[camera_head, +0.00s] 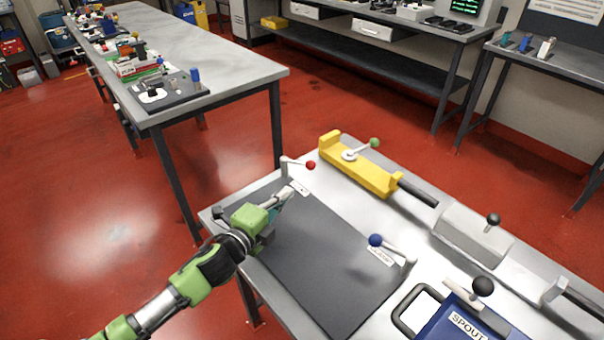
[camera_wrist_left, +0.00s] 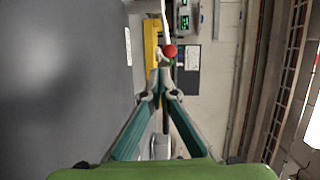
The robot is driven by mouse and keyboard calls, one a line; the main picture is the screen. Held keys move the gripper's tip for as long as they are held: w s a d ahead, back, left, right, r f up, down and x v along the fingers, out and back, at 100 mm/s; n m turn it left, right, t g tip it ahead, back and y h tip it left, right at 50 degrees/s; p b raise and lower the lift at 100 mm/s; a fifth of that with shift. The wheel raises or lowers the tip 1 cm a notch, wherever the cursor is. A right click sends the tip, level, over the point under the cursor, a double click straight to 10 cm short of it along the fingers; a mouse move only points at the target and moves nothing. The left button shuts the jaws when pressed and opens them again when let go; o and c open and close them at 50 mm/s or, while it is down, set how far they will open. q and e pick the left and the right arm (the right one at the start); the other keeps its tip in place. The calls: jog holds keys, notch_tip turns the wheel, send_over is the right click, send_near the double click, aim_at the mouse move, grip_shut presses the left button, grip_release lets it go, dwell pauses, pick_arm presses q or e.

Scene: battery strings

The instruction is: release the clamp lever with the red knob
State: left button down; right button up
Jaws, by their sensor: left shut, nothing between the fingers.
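The clamp lever with the red knob (camera_head: 310,165) stands at the far corner of the dark mat (camera_head: 325,265). Its pale arm runs from a short post (camera_head: 284,168) rightward to the knob. A small white label lies beside it. My left gripper (camera_head: 290,192) is shut and empty over the mat's far end, short of the knob. In the left wrist view the red knob (camera_wrist_left: 169,51) shows just beyond the closed fingertips (camera_wrist_left: 160,82), with a visible gap in the picture. Whether they touch the lever I cannot tell for sure. My right gripper is not in view.
A second lever with a blue knob (camera_head: 376,240) stands at the mat's right side. A yellow fixture (camera_head: 358,172) with a green-knobbed lever is behind the mat. A blue box marked SPOUT (camera_head: 462,318) stands at the front right. The mat's middle is clear.

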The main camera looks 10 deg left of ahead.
aim_at(298, 162)
pick_arm(q)
jog(key=x, duration=0.6)
jog(key=r+p+x, duration=0.1)
jog(key=x, duration=0.1)
jog(key=shift+w+d, duration=0.15)
jog(key=shift+w, duration=0.3)
jog(key=shift+d+f+y, duration=0.1)
jog(key=shift+y, duration=0.2)
jog(key=shift+w+d+n+b, duration=0.1)
jog(key=shift+w+n+b, duration=0.1)
jog(key=shift+n+b, duration=0.2)
